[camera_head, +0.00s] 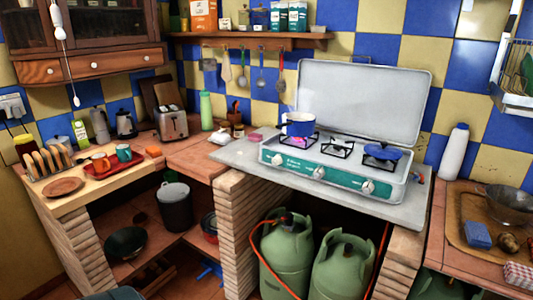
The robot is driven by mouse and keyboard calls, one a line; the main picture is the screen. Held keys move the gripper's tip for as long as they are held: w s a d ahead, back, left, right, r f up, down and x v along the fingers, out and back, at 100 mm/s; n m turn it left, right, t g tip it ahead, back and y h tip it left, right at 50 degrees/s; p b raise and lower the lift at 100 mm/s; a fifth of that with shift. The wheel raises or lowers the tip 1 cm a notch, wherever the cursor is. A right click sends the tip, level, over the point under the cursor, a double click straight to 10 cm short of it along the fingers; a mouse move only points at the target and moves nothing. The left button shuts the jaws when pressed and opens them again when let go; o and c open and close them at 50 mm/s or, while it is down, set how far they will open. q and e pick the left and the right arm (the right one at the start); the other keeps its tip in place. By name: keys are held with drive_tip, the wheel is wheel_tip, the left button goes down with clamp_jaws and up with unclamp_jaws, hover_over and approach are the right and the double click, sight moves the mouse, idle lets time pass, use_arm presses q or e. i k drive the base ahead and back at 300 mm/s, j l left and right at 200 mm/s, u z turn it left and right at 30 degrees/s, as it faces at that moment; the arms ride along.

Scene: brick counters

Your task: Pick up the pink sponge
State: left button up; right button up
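The pink sponge (255,138) appears as a small pink block on the grey stone counter (230,155). It lies at the left of the camping stove (320,172), close to the stove's back left corner. Nothing covers it in this view. Neither my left gripper nor my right gripper shows in the head view.
A green bottle (206,111) and toaster (171,124) stand further left. A blue sponge (477,235) lies on the right counter. Green gas bottles (287,262) stand below. The slab's left front is clear.

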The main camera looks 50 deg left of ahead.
sight(255, 138)
drive_tip(key=i+u, duration=0.15)
drive_tip(key=i, duration=0.3)
drive_tip(key=i+l+u, duration=0.1)
drive_tip(key=i, duration=0.35)
drive_tip(key=i+l+u, duration=0.15)
drive_tip(key=i, duration=0.25)
